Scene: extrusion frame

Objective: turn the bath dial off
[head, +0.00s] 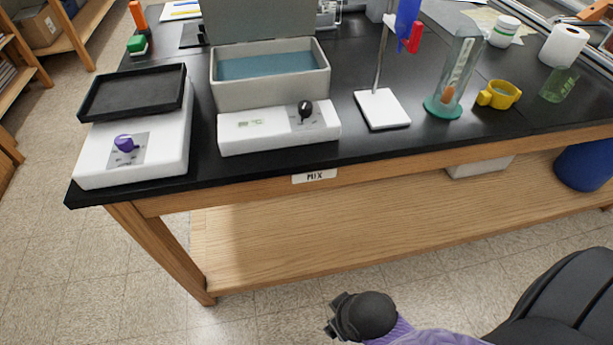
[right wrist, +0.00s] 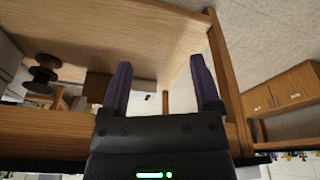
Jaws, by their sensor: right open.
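I cannot read the dial's marks. My right gripper (head: 335,316) is low in front of the bench, well below and apart from the dial. In the right wrist view my right gripper (right wrist: 160,62) has its two dark fingers spread with nothing between them. My left gripper is not in view.
A white device with a purple dial (head: 126,143) and black tray (head: 133,92) stands left of the bath. The bench's front edge and wooden lower shelf (head: 350,225) lie before me.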

